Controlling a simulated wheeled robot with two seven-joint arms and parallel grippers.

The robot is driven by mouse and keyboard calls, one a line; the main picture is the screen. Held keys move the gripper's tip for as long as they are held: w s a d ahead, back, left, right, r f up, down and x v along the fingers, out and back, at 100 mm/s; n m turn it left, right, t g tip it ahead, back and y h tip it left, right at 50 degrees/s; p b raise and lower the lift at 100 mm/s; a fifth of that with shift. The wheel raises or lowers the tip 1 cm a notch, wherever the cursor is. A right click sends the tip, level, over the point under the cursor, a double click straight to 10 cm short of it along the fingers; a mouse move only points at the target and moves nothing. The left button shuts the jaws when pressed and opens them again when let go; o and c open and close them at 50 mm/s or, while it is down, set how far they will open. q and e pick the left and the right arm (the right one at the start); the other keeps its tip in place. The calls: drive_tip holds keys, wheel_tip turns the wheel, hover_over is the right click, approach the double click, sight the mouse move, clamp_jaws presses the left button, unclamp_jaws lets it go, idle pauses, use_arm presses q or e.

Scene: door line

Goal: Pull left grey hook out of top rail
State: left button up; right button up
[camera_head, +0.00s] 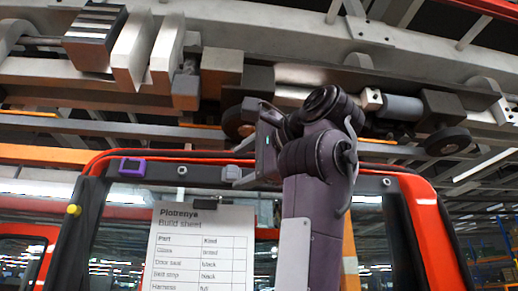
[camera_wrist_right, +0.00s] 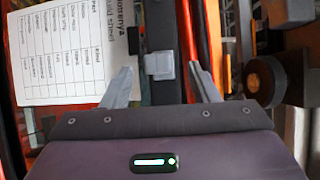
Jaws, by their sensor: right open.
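The left grey hook (camera_head: 231,173) is a small light grey block on the black top rail (camera_head: 212,172) of the red-framed door. In the right wrist view the hook (camera_wrist_right: 160,65) sits on the dark rail between the lines of my two fingers, around fingertip level, with gaps on both sides. My right gripper (camera_head: 243,162) is open at the rail, its arm rising from below. It also shows in the wrist view (camera_wrist_right: 162,75), with nothing gripped. A second grey hook cannot be made out; my arm covers part of the rail. My left gripper is not in view.
A build sheet (camera_head: 200,250) hangs below the rail, left of my arm. A purple box (camera_head: 132,167) and a yellow knob (camera_head: 73,210) are on the door frame. Overhead beams and a dark wheel (camera_head: 240,118) are close above my gripper.

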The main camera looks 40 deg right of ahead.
sight(232, 175)
drive_tip(key=w, duration=0.2)
drive_tip(key=shift+w+d+f+p, duration=0.1)
drive_tip(key=shift+w+d+p, duration=0.2)
drive_tip(key=shift+w, duration=0.1)
drive_tip(key=shift+a, duration=0.1)
drive_tip(key=shift+c, duration=1)
drive_tip(key=c, duration=0.5)
drive_tip(key=shift+c, duration=1.1)
drive_tip(key=shift+o, duration=1.2)
clamp_jaws()
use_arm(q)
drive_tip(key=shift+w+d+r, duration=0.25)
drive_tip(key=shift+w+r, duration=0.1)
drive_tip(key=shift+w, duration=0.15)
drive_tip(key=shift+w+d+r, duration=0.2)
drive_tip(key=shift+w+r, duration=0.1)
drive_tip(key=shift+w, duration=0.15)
